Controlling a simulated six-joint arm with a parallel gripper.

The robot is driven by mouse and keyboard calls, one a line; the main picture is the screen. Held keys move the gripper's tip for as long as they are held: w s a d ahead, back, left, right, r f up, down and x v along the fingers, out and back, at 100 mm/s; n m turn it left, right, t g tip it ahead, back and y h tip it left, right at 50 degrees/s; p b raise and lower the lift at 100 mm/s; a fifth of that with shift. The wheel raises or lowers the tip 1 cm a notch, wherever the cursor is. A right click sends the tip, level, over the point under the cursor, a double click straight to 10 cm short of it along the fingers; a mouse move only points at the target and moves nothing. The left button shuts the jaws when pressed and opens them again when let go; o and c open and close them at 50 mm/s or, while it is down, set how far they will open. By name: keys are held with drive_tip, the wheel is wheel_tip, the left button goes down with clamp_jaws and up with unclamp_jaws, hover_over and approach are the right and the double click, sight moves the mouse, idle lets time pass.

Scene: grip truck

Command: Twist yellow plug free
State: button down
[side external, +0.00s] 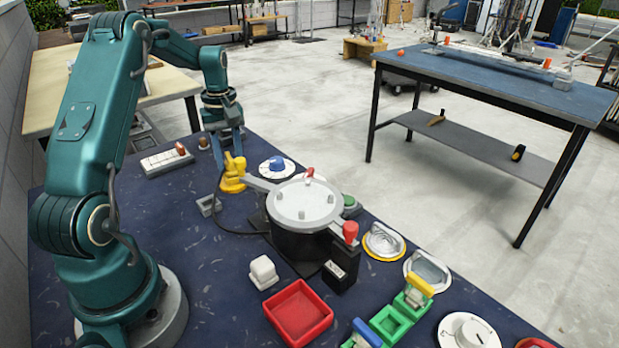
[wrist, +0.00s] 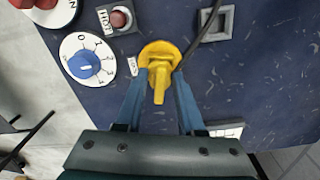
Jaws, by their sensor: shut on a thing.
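The yellow plug (side external: 234,170) stands upright on the blue table, on a round yellow base, with a black cable running from it. It also shows in the wrist view (wrist: 158,85), with its handle between my two blue fingers. My gripper (side external: 230,150) reaches down from above and is shut on the plug's upper part; in the wrist view my gripper (wrist: 161,76) has one finger on each side of the handle. Whether the plug is seated or loose in its base I cannot tell.
A dial with a blue knob (wrist: 83,65) and a red button (wrist: 120,18) are close left of the plug in the wrist view. A grey square frame (wrist: 217,24) lies to its right. A lidded pot (side external: 303,205) stands near the plug, and a red tray (side external: 300,338) sits toward the front.

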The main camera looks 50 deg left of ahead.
sight(229, 156)
drive_tip(key=n, duration=0.4)
drive_tip(key=shift+s+f+n, duration=0.1)
drive_tip(key=shift+f+n, duration=0.1)
drive_tip(key=shift+n, duration=0.1)
drive_tip(key=c, duration=0.8)
unclamp_jaws()
drive_tip(key=shift+r, duration=0.1)
drive_tip(key=shift+r, duration=3.85)
